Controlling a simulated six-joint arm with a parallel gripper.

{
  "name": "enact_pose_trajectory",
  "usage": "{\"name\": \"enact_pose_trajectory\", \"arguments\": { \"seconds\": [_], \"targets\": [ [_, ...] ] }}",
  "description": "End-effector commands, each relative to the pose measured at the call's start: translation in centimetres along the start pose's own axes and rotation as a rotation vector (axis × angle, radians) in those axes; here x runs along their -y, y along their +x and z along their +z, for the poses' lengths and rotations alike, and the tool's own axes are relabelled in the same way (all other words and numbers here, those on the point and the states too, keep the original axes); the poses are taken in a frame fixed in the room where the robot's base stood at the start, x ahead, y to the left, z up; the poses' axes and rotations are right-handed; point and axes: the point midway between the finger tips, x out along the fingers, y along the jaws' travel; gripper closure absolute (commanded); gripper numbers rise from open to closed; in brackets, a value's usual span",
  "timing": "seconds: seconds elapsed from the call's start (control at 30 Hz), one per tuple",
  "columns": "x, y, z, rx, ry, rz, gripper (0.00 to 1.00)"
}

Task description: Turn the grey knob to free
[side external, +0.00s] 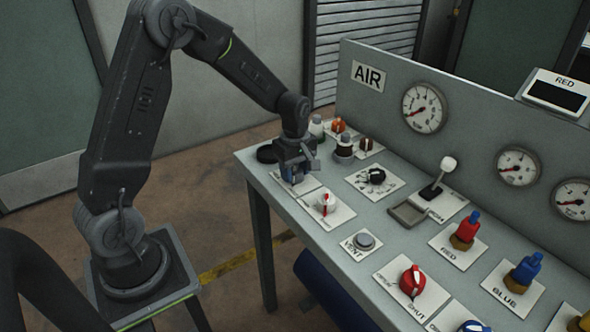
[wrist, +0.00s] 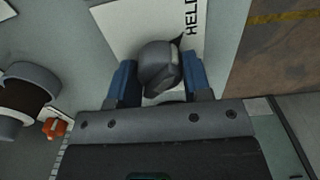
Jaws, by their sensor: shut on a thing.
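The grey knob (wrist: 160,68) sits on a white label plate (wrist: 130,28) in the wrist view. The word HELD is printed on the plate, to the right of the knob in that picture. The knob's dark pointed end faces up and right, toward that word. No other word on the plate shows. My gripper (wrist: 160,80) has its two blue fingers on either side of the knob and is shut on it. In the side external view my gripper (side external: 293,172) is low over the panel's near left corner and hides the knob. The plate's edge (side external: 309,184) shows there.
A red-and-white knob (side external: 326,204) is close in front of my gripper. A black dial (side external: 376,176) and white-topped lever (side external: 440,175) are to the right. The panel's left edge is near.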

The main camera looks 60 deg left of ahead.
Motion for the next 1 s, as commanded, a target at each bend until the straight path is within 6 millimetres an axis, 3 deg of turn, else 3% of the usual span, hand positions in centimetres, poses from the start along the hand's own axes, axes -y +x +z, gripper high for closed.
{"name": "enact_pose_trajectory", "arguments": {
  "seconds": [0.37,1.0],
  "targets": [
    [-0.01,-0.05,0.01,0.000,0.169,0.000,0.79],
    [-0.01,-0.07,0.04,0.000,0.766,0.000,0.79]
  ]
}}
